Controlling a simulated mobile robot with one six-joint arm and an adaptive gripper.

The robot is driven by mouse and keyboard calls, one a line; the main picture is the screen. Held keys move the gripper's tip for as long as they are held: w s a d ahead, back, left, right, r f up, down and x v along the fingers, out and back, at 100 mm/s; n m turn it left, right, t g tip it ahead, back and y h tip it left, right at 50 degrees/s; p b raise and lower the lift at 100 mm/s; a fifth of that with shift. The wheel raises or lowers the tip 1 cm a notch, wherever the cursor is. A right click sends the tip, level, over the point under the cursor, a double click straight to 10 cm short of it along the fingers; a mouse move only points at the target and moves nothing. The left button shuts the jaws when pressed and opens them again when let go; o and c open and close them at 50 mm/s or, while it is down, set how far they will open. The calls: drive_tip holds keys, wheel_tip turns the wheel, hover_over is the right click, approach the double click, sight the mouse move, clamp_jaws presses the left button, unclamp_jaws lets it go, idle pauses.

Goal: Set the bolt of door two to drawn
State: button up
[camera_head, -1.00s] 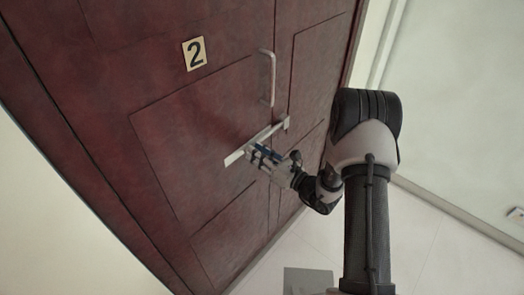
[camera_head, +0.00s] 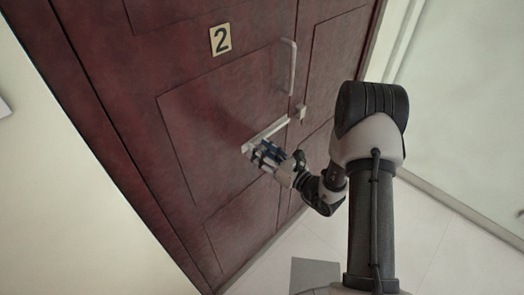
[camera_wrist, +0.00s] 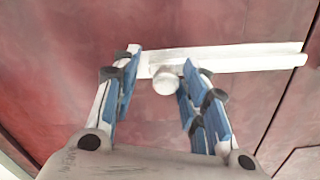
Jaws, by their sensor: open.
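The red-brown door two carries a "2" plate (camera_head: 220,39) and a pale metal bolt (camera_head: 268,134) in the head view. The bolt's right end stands a little apart from the small keeper (camera_head: 301,111) across the door seam. My gripper (camera_head: 263,155) is at the left part of the bolt and covers some of it. In the wrist view, the bolt bar (camera_wrist: 245,60) runs rightward close to the seam. Its round knob (camera_wrist: 166,81) sits between the blue-padded fingers of my gripper (camera_wrist: 160,75), which is open.
A vertical door handle (camera_head: 288,66) is above the bolt and keeper. A pale wall stands to the right, with open pale floor (camera_head: 395,235) below. A grey flat patch (camera_head: 315,274) shows at the bottom.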

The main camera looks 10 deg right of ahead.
drive_tip(key=shift+d, duration=0.15)
drive_tip(key=v, duration=1.2)
drive_tip(key=shift+r, duration=0.1)
